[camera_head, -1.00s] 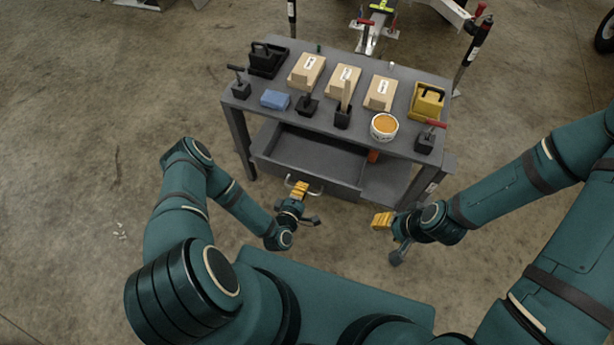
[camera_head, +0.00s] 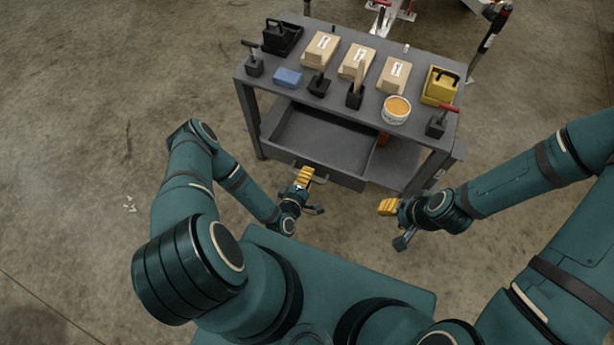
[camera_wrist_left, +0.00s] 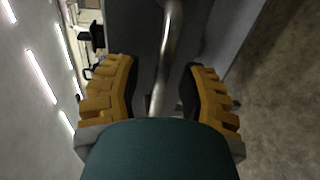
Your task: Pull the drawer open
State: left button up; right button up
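The drawer (camera_head: 318,142) sits under the top of the grey workbench (camera_head: 268,88). It is partly out, and its empty-looking inside shows. My left gripper (camera_head: 306,175) is at the drawer front, at the handle (camera_head: 321,180). In the left wrist view the metal bar of the handle (camera_wrist_left: 168,60) runs between the two yellow fingers of my left gripper (camera_wrist_left: 160,85). The fingers stand apart, with a gap visible on both sides of the bar. My right gripper (camera_head: 388,207) is away from the drawer, over the floor to the right; its finger gap is too small to judge.
A bench leg (camera_head: 249,121) stands left of the drawer.

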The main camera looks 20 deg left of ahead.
pick_arm(q)
jog(key=v, duration=1.2)
dwell(0.4)
jog(key=w+d+r+m+g+h, duration=0.35)
jog(key=w+m+g, duration=0.4)
jog(key=m, duration=0.35)
jog(key=s+d+r+m+g, duration=0.2)
jog(key=r+g, duration=0.1)
jog(key=r, duration=0.2)
jog(key=s+d+r+m+g, duration=0.2)
jog(key=s+r+m+g, duration=0.1)
jog(key=r, duration=0.3)
jog(key=shift+r, duration=0.15)
